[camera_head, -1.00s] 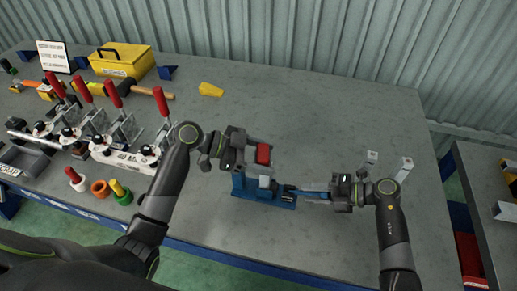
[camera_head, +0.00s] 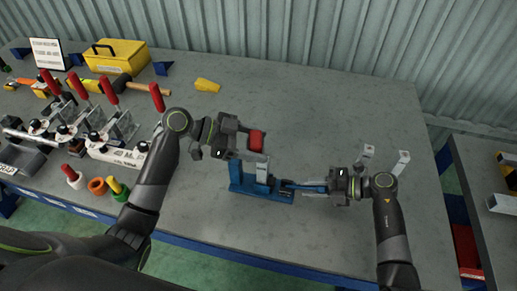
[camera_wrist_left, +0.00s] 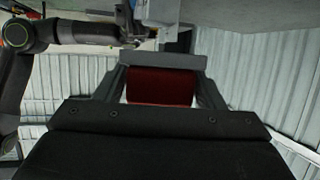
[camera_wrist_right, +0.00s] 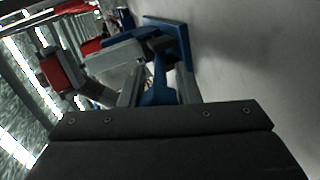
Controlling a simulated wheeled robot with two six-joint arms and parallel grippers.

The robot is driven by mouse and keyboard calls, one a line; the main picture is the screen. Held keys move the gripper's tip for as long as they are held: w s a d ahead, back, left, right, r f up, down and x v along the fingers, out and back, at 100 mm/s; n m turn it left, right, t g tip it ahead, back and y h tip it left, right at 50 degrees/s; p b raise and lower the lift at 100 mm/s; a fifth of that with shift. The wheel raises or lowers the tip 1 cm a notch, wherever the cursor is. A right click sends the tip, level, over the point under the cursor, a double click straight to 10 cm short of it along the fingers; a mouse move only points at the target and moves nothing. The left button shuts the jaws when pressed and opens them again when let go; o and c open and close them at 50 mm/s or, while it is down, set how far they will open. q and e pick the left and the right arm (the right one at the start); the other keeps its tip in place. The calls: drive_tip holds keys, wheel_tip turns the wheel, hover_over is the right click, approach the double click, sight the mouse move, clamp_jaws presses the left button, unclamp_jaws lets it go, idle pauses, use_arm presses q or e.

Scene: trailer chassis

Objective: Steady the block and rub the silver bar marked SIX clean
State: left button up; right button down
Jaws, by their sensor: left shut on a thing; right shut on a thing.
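The bar also shows in the right wrist view (camera_wrist_right: 115,55); no marking is readable. My left gripper (camera_head: 248,141) is shut on a red pad (camera_head: 256,141), held above the bar and, it seems, clear of it. The pad fills the space between the fingers in the left wrist view (camera_wrist_left: 162,87). My right gripper (camera_head: 325,187) is shut on the blue handle (camera_head: 305,187) at the block's right side.
A row of red-handled clamps (camera_head: 110,115) and several coloured rings stand at the left. A yellow toolbox (camera_head: 119,58) and a sign (camera_head: 47,54) are at the back left. A yellow wedge (camera_head: 207,86) lies behind. The table's back right is clear.

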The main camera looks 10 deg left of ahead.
sight(327, 187)
use_arm(q)
drive_tip(key=shift+r, duration=2.7)
use_arm(e)
drive_tip(key=c, duration=0.8)
unclamp_jaws()
drive_tip(key=shift+o, duration=0.2)
use_arm(q)
drive_tip(key=shift+r+p, duration=0.75)
use_arm(e)
drive_tip(key=shift+v, duration=2.4)
use_arm(q)
drive_tip(key=shift+r+p, duration=0.25)
drive_tip(key=shift+p, duration=0.05)
use_arm(e)
drive_tip(key=shift+v, duration=1.65)
